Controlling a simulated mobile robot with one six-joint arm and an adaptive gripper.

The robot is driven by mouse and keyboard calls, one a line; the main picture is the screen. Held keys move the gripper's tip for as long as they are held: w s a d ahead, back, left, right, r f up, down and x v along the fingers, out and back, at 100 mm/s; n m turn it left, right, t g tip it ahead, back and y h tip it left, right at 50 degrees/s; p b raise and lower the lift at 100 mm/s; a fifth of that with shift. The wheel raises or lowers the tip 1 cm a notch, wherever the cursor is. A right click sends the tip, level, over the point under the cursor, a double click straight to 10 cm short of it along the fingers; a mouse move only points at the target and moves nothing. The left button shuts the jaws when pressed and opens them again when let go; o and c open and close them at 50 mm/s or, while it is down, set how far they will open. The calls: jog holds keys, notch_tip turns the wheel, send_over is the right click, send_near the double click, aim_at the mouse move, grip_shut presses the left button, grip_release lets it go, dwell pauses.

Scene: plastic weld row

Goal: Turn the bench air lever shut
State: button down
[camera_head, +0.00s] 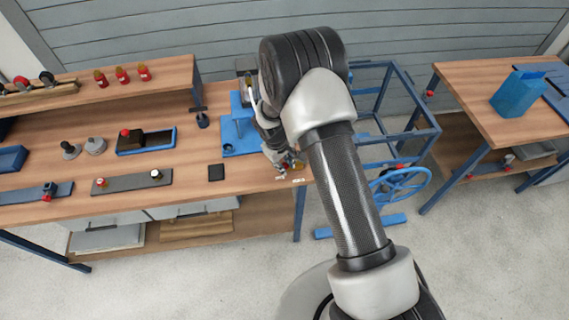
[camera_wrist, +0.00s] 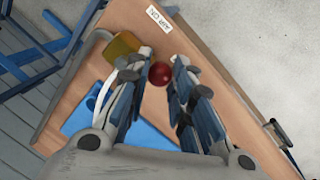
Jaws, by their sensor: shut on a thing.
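The bench air lever shows in the wrist view as a red ball knob (camera_wrist: 160,74) beside a brass-coloured valve body (camera_wrist: 123,46) at the bench's corner. My gripper (camera_wrist: 162,62) has one finger on each side of the knob and is shut on it. The lever's arm is hidden, so I cannot tell its exact angle. A white label (camera_wrist: 158,17) lies on the bench edge near the valve; its print is too small to read surely. In the head view my gripper (camera_head: 290,163) is low at the bench's front right corner, and it mostly covers the lever.
A blue fixture (camera_head: 240,130) stands on the bench (camera_head: 190,205) just left of my gripper. A blue frame with a handwheel (camera_head: 400,184) stands to the right of the bench. A second table (camera_head: 490,95) is further right. Several red-topped items stand on the bench's back shelf.

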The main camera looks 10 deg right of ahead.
jog(key=w+m+b, duration=0.1)
jog(key=m, duration=0.1)
jog(key=a+m+b, duration=0.1)
jog(key=m+b, duration=0.1)
jog(key=shift+w+f+g, duration=0.15)
jog(key=shift+w+g, duration=0.2)
jog(key=shift+g, duration=0.05)
jog(key=shift+w+a+m+g+b, duration=0.1)
jog(key=shift+w+m+g+b, duration=0.1)
jog(key=shift+w+m+b, duration=0.6)
jog(key=shift+w+a+m+g+b, duration=0.1)
jog(key=shift+w+m+g+b, duration=0.2)
jog(key=shift+m, duration=1)
jog(key=shift+s+r, duration=0.1)
jog(key=shift+r, duration=0.1)
jog(key=c, duration=1.4)
grip_release()
notch_tip(320, 180, up, 12)
jog(key=a, duration=0.2)
jog(key=shift+w+a, duration=0.15)
jog(key=shift+w, duration=0.05)
